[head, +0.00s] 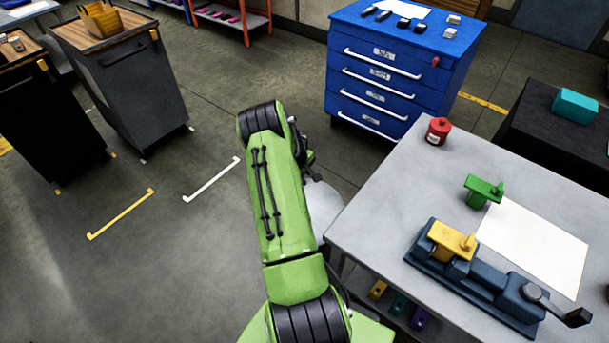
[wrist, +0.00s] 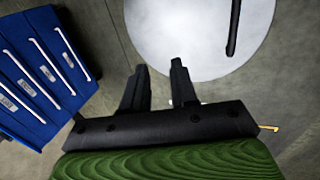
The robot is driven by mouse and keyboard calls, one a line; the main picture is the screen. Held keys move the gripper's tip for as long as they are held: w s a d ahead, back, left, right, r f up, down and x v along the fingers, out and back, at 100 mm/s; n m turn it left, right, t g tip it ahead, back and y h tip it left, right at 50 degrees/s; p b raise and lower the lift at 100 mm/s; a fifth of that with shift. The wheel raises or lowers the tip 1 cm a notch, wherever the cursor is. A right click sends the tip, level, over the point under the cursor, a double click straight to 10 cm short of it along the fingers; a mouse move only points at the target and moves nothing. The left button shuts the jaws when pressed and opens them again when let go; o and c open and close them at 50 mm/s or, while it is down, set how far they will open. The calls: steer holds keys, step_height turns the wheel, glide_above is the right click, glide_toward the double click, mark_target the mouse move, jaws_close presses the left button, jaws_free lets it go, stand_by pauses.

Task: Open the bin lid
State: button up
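The bin lid (wrist: 180,35) looks like a round, pale grey disc in the wrist view, cut off by the top edge. A dark bar-like handle (wrist: 235,28) lies on its right part. In the head view, only part of the pale lid (head: 324,204) shows, to the right of my green arm; the rest is hidden. The lid appears closed, and the bin body is not clearly seen. My gripper (wrist: 159,68) is open and empty. Its black fingers point towards the lid's lower edge in the picture, left of the handle.
A grey table (head: 385,215) stands right of the arm, with a blue clamp fixture (head: 480,285), a green part (head: 482,190) and a red container (head: 438,130). A blue drawer cabinet (head: 400,55) stands behind. Dark carts (head: 135,95) stand at left. Floor between is clear.

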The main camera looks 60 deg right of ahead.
steer(key=shift+o, duration=0.9)
steer(key=p+v, duration=0.1)
steer(key=v, duration=1.4)
steer(key=shift+r+p, duration=0.35)
steer(key=shift+r, duration=0.05)
steer(key=shift+a, duration=0.1)
